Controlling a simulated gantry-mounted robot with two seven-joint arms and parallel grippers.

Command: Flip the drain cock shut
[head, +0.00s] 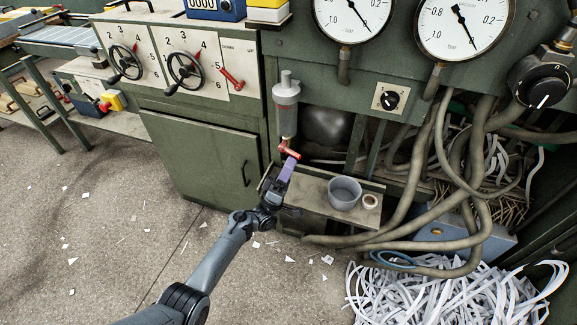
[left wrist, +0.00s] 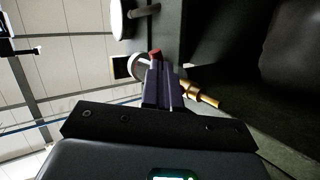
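The drain cock's red lever (head: 288,151) is below the grey filter bowl (head: 286,104) on the green machine front. It slants down to the right. My left gripper (head: 290,163) has its purple fingertips at the lever's lower right end, touching or almost touching it. In the left wrist view the purple fingers (left wrist: 162,78) lie close together, shut, with a bit of the red lever (left wrist: 155,53) showing past their tips. The cock's brass outlet (left wrist: 206,97) shows just to their right. I cannot tell whether any lever is between the fingers. My right gripper is not in view.
A grey cup (head: 344,192) and a tape roll (head: 371,201) stand on the ledge right of my left gripper. Thick hoses (head: 440,170) hang further right, above a heap of paper strips (head: 440,295). The floor to the left is open, with paper scraps.

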